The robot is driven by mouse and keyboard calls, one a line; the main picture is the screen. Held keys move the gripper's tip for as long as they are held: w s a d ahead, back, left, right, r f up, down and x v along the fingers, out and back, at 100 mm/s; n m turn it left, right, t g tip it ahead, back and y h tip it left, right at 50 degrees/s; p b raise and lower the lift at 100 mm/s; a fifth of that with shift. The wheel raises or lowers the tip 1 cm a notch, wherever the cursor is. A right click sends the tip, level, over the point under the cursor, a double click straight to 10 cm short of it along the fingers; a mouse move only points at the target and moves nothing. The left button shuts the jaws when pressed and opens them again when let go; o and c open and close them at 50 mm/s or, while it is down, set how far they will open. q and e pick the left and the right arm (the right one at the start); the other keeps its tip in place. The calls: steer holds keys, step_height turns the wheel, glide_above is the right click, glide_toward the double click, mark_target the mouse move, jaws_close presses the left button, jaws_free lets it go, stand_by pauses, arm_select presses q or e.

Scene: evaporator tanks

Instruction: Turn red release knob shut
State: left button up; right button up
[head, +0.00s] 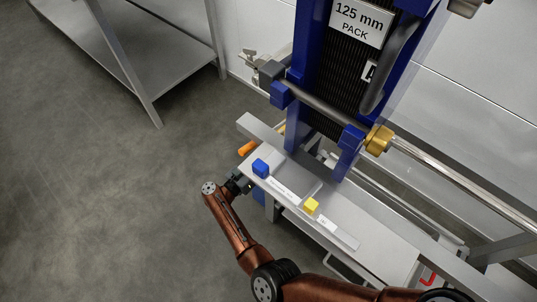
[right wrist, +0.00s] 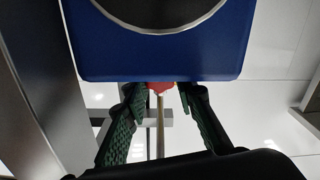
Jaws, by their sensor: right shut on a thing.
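The red release knob (right wrist: 160,86) shows in the right wrist view as a small red piece between my fingertips, just below a blue block. The block hides its upper part. The knob is hidden in the head view. My left gripper is not in view.
The blue pack frame (head: 305,50) rises behind. A steel table (head: 135,40) stands at upper left; the floor between is clear.

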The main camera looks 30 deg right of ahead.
stand_by(0.3)
steer(key=o, duration=1.2)
steer(key=shift+c, duration=0.2)
steer(key=v, duration=1.2)
